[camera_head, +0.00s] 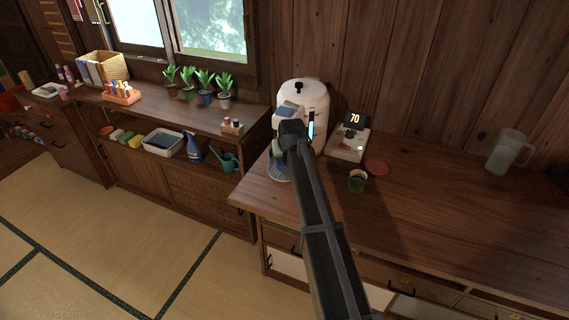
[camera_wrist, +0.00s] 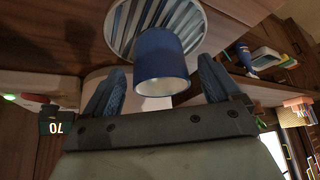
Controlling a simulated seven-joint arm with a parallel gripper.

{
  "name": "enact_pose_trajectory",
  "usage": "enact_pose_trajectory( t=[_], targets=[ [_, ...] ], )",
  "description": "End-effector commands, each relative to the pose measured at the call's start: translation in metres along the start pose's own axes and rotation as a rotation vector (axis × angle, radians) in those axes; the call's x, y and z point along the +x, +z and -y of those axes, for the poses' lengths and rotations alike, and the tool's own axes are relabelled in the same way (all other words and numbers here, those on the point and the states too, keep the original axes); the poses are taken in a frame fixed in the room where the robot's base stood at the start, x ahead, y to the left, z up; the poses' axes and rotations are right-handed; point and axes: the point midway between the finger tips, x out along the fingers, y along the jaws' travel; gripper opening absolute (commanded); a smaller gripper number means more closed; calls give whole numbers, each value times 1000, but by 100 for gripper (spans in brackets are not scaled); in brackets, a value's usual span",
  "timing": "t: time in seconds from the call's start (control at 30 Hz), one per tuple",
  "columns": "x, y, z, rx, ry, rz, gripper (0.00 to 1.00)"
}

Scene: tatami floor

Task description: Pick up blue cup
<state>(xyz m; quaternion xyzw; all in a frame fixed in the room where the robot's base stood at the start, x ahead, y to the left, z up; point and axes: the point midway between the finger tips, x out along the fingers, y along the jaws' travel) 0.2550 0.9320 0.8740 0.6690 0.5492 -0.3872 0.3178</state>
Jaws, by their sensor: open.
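The blue cup (camera_wrist: 160,55) shows in the wrist view, with its pale open mouth toward my camera. It is at a round ribbed grille (camera_wrist: 194,22) with a pale rim. My gripper (camera_wrist: 160,68) is open, with one blue finger on each side of the cup. Gaps show between the fingers and the cup, so it is not gripped. In the head view my arm reaches to the white dispenser (camera_head: 316,97), and the cup and fingertips are mostly hidden behind it.
A small device (camera_head: 348,142) with a "70" display stands right of the dispenser. A clear pitcher (camera_head: 505,153) stands far right. The counter between is clear.

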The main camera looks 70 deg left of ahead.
Motion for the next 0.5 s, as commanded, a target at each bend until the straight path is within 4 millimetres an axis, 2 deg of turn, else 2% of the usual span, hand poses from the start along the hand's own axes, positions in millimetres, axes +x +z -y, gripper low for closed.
enact_pose_trajectory(
  t=[0.03,0.2,0.43,0.5],
  targets=[
    [11,1,0,0,0,3,91],
    [27,1,0,0,1,1,91],
    [28,2,0,0,1,0,91],
    [28,2,0,0,1,0,85]
  ],
)
